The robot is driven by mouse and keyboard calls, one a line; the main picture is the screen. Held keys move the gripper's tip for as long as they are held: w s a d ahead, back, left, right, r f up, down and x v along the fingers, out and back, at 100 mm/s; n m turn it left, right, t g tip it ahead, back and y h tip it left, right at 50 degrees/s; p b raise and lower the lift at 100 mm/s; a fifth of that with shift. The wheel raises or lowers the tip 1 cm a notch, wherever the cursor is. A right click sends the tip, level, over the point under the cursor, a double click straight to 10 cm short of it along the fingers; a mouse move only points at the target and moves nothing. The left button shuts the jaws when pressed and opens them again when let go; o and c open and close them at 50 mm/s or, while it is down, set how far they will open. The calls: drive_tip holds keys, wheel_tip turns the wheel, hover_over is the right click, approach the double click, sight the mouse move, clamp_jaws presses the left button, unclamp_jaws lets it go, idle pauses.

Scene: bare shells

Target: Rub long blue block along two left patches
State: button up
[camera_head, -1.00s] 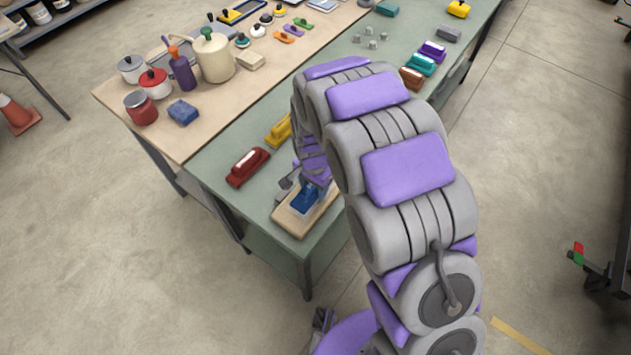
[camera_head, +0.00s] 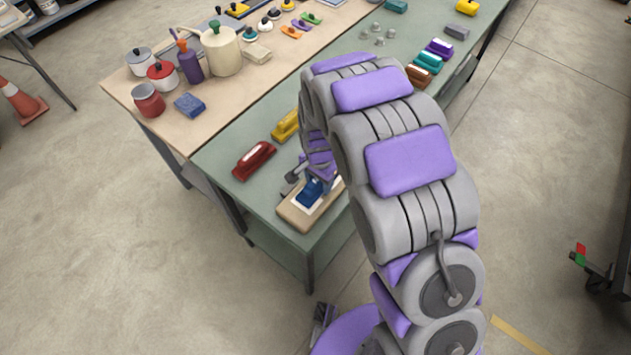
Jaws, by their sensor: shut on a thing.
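My gripper (camera_head: 316,176) is at the near end of the green table, low over a light wooden board (camera_head: 298,219) with a white and grey area on top. It is shut on a blue block (camera_head: 310,193), which sits on or just over the board; I cannot tell whether it touches. The patches on the board are mostly hidden by the block and my arm.
The green table (camera_head: 222,162) has its near corner by the board. A tan table (camera_head: 130,95) beside it holds pots, a jug (camera_head: 222,50), bottles and a blue sponge (camera_head: 189,105). Brown, teal and purple blocks (camera_head: 428,62) stand farther back on the green table.

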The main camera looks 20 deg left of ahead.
drive_tip(key=shift+w+d, duration=0.3)
drive_tip(key=shift+w, duration=0.35)
drive_tip(key=shift+s+a+p, duration=0.2)
drive_tip(key=shift+s+a, duration=0.1)
drive_tip(key=shift+s, duration=0.45)
drive_tip(key=shift+s+a+p, duration=0.2)
drive_tip(key=shift+s+a, duration=0.1)
drive_tip(key=shift+s, duration=0.4)
drive_tip(key=shift+w+d, duration=0.1)
drive_tip(key=shift+w, duration=0.1)
